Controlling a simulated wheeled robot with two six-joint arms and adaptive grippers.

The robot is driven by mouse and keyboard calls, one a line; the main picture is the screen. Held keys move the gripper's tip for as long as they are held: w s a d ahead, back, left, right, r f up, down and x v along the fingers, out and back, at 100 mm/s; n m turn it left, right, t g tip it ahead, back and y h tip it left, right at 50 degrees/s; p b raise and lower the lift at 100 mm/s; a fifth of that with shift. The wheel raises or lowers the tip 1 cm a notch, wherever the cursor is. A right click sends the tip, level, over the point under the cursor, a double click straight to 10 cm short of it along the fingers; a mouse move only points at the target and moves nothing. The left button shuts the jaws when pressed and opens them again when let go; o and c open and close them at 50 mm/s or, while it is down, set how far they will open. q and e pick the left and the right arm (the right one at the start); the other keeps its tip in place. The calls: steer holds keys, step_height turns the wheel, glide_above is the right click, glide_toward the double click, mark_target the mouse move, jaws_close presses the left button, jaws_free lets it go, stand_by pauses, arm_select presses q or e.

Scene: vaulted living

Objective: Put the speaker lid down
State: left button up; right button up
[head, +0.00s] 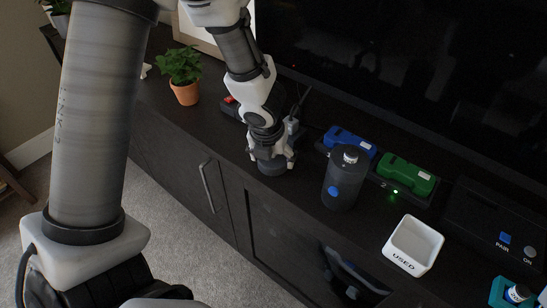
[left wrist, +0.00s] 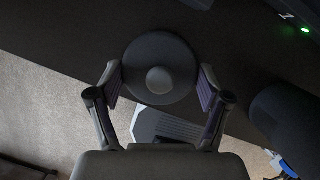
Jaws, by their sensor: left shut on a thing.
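The speaker lid (left wrist: 158,52) is a dark round disc with a grey knob in its middle, seen from above in the left wrist view. My left gripper (left wrist: 158,88) is shut on it, one finger at each side. In the head view my left gripper (head: 271,152) points down, with the dark lid (head: 273,167) under its fingers, low over the cabinet top. I cannot tell whether the lid touches the top. The speaker (head: 340,186), a dark cylinder with a blue button and a silvery piece on its top, stands to the right, apart from the lid. My right gripper does not show.
The dark cabinet (head: 295,208) has a front edge close to the lid. Blue (head: 349,142) and green (head: 406,174) blocks lie behind the speaker. A white "USED" bin (head: 413,246) stands to its right. A potted plant (head: 183,75) is at the left, and the television (head: 420,80) is behind.

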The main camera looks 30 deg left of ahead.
mark_target(270, 168)
arm_select(q)
steer(key=o, duration=0.6)
steer(key=shift+f, duration=0.2)
steer(key=shift+o, duration=1.4)
steer(key=shift+w+d, duration=0.15)
steer(key=a+p+v, duration=0.1)
steer(key=p+v, duration=0.8)
steer(key=v, duration=0.3)
steer(key=shift+d+r, duration=0.2)
steer(key=shift+d, duration=0.25)
